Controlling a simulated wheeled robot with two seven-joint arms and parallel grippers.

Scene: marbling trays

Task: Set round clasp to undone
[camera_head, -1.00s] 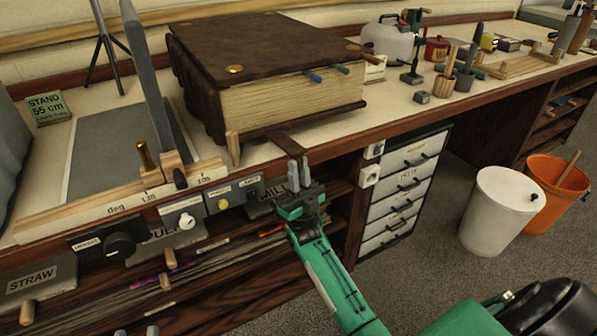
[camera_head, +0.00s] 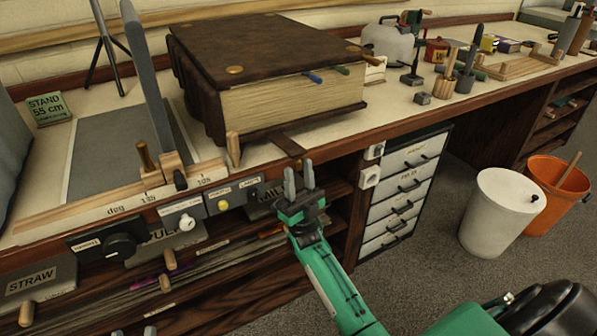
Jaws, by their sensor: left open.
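A thick book (camera_head: 292,103) with a dark brown cover lies on the bench. A round brass disc (camera_head: 235,70) sits on its cover near the front left corner. A brown strap (camera_head: 284,143) comes from under the book's front and reaches over the bench edge, with a small brass piece (camera_head: 298,163) near its end. I cannot tell which brass piece is the round clasp. My left gripper (camera_head: 299,185) is open and empty, fingers up, just below the strap's end; I cannot tell if they touch. My right gripper is not in view.
A wooden peg (camera_head: 233,149) stands left of the strap. A row of knobs and switches (camera_head: 120,244) runs along the bench front. Drawers (camera_head: 405,185) stand to the right, then a white bin (camera_head: 497,213) and an orange bucket (camera_head: 560,190) on open floor.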

